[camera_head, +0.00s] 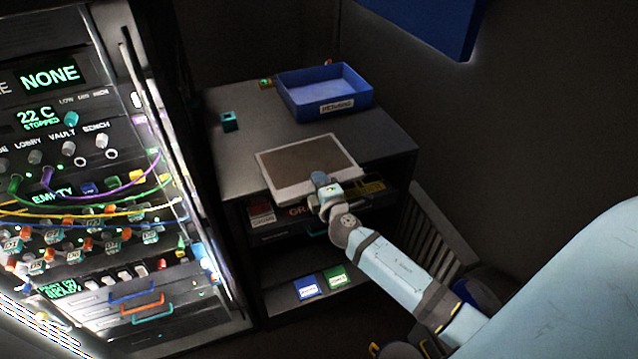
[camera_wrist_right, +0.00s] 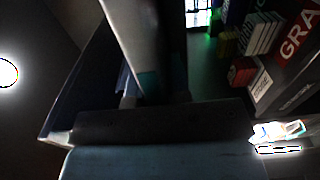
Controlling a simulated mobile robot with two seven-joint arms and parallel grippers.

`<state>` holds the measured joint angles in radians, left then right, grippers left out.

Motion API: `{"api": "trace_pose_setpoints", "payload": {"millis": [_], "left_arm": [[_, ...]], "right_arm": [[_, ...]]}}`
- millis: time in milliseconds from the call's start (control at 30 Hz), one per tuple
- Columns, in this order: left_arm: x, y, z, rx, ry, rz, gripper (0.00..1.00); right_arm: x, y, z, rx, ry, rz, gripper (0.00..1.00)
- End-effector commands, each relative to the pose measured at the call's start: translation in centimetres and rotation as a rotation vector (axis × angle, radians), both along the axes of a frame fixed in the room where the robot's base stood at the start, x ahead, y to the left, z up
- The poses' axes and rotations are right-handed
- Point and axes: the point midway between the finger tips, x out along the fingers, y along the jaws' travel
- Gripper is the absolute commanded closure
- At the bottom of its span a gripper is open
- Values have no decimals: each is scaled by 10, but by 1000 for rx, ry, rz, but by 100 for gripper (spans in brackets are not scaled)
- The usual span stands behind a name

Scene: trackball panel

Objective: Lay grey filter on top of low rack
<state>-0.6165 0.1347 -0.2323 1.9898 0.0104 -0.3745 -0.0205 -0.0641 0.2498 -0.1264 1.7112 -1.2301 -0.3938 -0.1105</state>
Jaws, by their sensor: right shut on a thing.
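The grey filter (camera_head: 308,165) is a flat panel with a pale frame and a brownish-grey middle. It lies roughly level at the front of the low rack's dark top (camera_head: 237,160), with its near edge by the front edge. I cannot tell whether it touches the top or is just above it. My right gripper (camera_head: 322,188) is shut on the filter's near edge. In the right wrist view a pale plate, probably the filter (camera_wrist_right: 135,35), stands out from between dark finger parts. My left gripper is out of view.
A blue bin (camera_head: 325,95) and a small teal block (camera_head: 229,121) stand on the rack top. Below are shelves with boxes, one lettered GRA (camera_wrist_right: 290,50), and blue and green packs (camera_head: 322,284). A lit control panel (camera_head: 95,190) stands at left.

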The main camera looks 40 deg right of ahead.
Motion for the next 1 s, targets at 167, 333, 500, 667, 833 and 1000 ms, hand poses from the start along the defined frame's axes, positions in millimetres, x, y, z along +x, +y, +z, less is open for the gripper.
{"api": "trace_pose_setpoints", "payload": {"millis": [167, 333, 500, 667, 833, 1000], "left_arm": [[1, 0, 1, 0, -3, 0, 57], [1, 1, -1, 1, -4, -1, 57], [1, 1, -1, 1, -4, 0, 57], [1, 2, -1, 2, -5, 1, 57], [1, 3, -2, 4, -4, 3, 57], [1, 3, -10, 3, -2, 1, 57]], "right_arm": [[0, 0, 1, 0, -1, 0, 100], [0, 0, -2, 1, 0, 0, 72], [0, 0, -2, 1, 0, 0, 58], [0, 0, -1, 1, 0, 0, 58], [-10, 2, -2, 1, 2, 0, 58], [-44, 11, -3, 3, 1, 0, 58]]}}
